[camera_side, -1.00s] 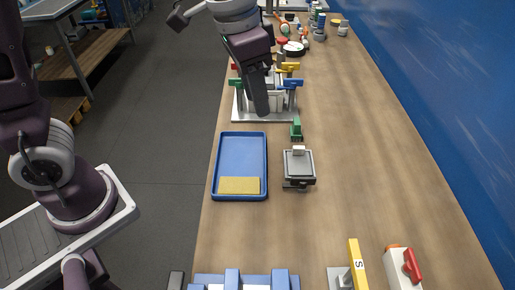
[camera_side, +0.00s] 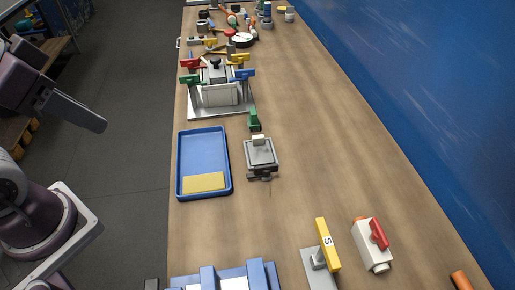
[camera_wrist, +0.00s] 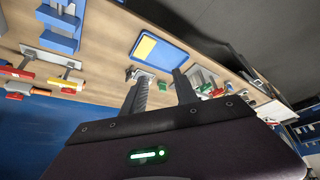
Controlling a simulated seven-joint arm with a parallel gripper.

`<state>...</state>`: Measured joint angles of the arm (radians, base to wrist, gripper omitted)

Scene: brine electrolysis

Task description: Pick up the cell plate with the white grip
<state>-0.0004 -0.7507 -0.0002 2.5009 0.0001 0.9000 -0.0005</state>
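A grey, square, plate-like piece with a small white grip (camera_side: 259,140) on its top edge sits on a dark stand (camera_side: 260,155) on the bench, right of the blue tray; I take it as the cell plate. In the wrist view it is small and partly behind my fingers. My gripper (camera_wrist: 159,77) shows two separated dark fingers with nothing between them. In the side view my gripper (camera_side: 98,122) is off the bench's left edge, above the floor, away from the plate.
A blue tray (camera_side: 181,165) holds a yellow pad (camera_side: 203,182). Behind stands a cell frame (camera_side: 222,113) with red, green, blue and yellow handles, and a green block (camera_side: 254,121). A blue rack (camera_side: 225,279), yellow-handled piece (camera_side: 327,245) and red-handled valve (camera_side: 373,245) stand in front.

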